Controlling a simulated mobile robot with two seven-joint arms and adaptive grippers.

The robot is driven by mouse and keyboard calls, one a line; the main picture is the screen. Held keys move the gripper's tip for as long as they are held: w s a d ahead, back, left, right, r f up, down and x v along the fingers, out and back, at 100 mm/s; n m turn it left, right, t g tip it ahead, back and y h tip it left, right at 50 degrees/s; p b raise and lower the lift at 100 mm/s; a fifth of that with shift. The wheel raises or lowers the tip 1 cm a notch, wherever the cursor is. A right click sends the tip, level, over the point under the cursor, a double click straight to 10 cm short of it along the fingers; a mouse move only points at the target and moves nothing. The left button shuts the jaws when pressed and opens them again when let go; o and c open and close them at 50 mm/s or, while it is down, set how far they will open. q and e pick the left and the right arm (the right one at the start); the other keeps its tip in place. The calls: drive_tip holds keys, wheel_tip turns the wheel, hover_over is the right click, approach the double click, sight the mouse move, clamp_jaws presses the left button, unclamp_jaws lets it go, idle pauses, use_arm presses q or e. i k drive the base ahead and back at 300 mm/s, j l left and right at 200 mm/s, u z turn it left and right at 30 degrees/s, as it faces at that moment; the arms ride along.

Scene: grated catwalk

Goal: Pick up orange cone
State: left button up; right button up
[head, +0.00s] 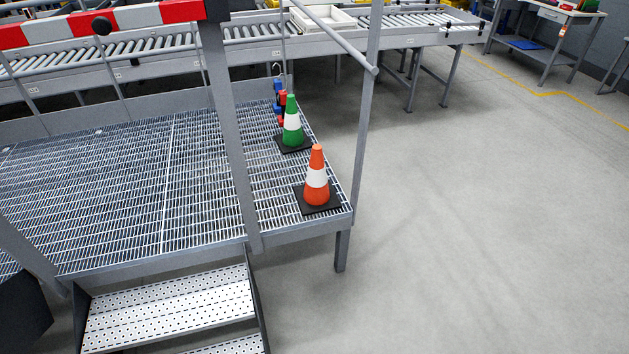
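The orange cone (317,179) has a white band and a black square base. It stands upright on the grated platform (120,190), near its front right corner. A green cone (292,124) with a white band stands just behind it on the same grating, apart from it. Neither of my grippers shows in the head view.
A grey upright post (230,130) and a corner rail post (367,110) stand on either side of the cones. Perforated steps (165,307) lead up at the front. A red and white barrier bar (150,17) crosses the upper left. The concrete floor (480,220) at right is clear.

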sight(317, 195)
drive_tip(key=i+l+u, duration=0.15)
drive_tip(key=i+l, duration=0.25)
drive_tip(key=i+l+u, duration=0.2)
drive_tip(key=l, duration=0.4)
drive_tip(key=i, duration=0.1)
